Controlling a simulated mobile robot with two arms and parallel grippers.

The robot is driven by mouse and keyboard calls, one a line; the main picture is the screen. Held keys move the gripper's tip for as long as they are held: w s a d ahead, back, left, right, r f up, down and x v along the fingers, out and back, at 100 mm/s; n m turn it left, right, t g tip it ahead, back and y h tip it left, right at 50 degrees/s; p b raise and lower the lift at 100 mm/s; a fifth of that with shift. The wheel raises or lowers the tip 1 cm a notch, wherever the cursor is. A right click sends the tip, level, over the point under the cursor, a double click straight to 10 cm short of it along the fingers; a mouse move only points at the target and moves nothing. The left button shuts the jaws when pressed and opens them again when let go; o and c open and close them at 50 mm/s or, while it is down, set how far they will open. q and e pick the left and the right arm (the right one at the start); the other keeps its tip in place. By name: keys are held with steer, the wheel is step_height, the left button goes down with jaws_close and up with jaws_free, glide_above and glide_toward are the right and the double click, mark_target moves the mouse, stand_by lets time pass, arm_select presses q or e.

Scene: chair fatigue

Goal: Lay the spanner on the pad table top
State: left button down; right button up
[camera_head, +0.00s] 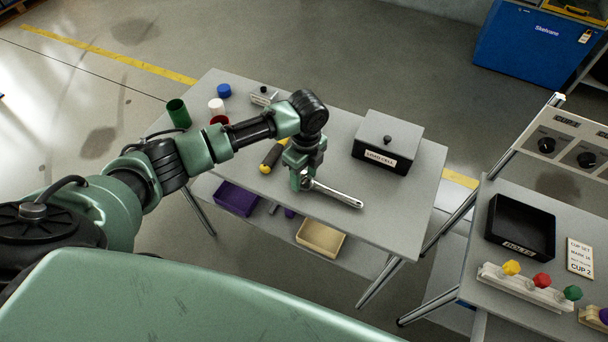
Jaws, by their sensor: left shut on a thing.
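The silver spanner (337,193) is in the head view over the front part of the grey table top (385,215). My left gripper (304,182) is shut on the spanner's left end, and the spanner points right from it. I cannot tell whether the spanner touches the table top or hangs just above it. My right gripper is not in view.
A grey load cell box (388,138) stands right of the gripper. A yellow and black tool (272,157) lies left of it. Green (179,113), white (216,106) and blue (224,90) cups stand farther left. A bench with a black tray (521,226) is at right.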

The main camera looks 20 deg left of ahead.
arm_select(q)
steer(key=shift+f, duration=0.25)
steer(key=shift+f, duration=0.1)
steer(key=c, duration=0.7)
jaws_free()
steer(key=shift+o, duration=0.2)
step_height(320, 180, up, 12)
steer(key=b, duration=0.1)
steer(key=shift+w, duration=0.2)
